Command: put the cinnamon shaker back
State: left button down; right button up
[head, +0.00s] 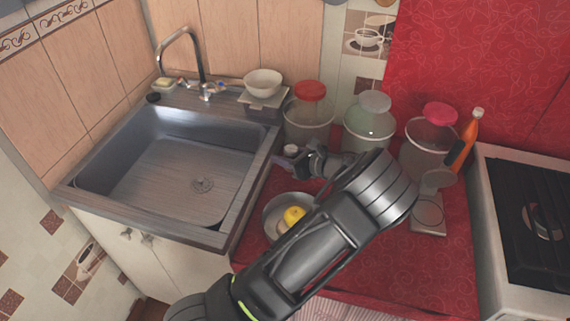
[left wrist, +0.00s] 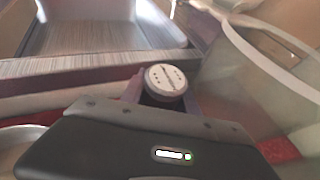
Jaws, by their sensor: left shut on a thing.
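A small shaker (head: 291,150) with a pale lid is held by my left gripper (head: 297,160), beside the sink's right edge and in front of the red-lidded jar. The left wrist view shows its round, perforated lid (left wrist: 166,78) facing up between the fingers of my left gripper (left wrist: 163,98), which is shut on it. The shaker's body is mostly hidden, and I cannot tell whether its base touches the counter. No label is readable. My right gripper is not in view.
An orange bottle (head: 469,132) is beside the stove (head: 530,225). A metal bowl (head: 270,222) holds yellow fruit. The sink (head: 165,180) is left.

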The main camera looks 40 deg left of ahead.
aim_at(285, 172)
pick_arm(q)
notch_tip(285, 172, down, 4)
jog(key=shift+r, duration=0.15)
dwell(0.3)
jog(key=shift+f, duration=0.2)
jog(key=c, duration=0.9)
grip_release()
jog(key=shift+r, duration=0.1)
